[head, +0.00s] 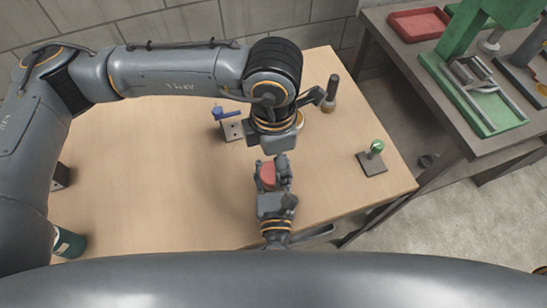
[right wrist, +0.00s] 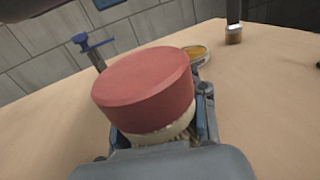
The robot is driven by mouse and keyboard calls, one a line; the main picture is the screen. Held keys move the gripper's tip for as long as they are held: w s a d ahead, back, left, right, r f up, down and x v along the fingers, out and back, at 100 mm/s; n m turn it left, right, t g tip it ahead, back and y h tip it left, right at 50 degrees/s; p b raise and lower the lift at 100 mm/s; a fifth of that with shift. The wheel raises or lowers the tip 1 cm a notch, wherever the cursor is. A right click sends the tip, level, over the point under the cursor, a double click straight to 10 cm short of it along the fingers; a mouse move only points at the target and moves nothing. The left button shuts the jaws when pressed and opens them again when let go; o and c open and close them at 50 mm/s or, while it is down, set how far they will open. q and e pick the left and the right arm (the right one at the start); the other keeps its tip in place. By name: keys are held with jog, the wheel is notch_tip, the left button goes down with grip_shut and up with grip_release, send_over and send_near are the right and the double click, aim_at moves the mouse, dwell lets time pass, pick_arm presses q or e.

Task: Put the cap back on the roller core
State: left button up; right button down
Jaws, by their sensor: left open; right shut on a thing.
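A round red piece (right wrist: 145,85), which looks like the cap, sits on a cream, ribbed piece (right wrist: 165,135) that may be the roller core. My right gripper (head: 270,182) is shut around this pair, with its fingers beside the cream piece in the right wrist view. The red piece also shows in the head view (head: 267,175). I cannot tell how firmly the red piece is seated. My left gripper (head: 266,155) is open and points down just above the red piece in the head view. Its fingers are partly hidden by its own arm.
A white block with a blue handle (head: 231,127), a round tin with amber contents (right wrist: 195,54), a dark-handled tool (head: 330,95) and a green-knobbed stand (head: 373,160) are on the wooden table (head: 150,180). A dark green cylinder (head: 68,243) is at left. The left-middle tabletop is clear.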

aim_at(273, 172)
pick_arm(q)
jog(key=shift+c, duration=0.4)
notch_tip(273, 172, up, 4)
jog(key=shift+f, duration=0.2)
jog(key=shift+f, duration=0.15)
jog(key=shift+f, duration=3.95)
jog(key=shift+c, duration=0.4)
jog(key=c, duration=1.1)
jog(key=o, duration=1.3)
jog(key=shift+c, duration=0.2)
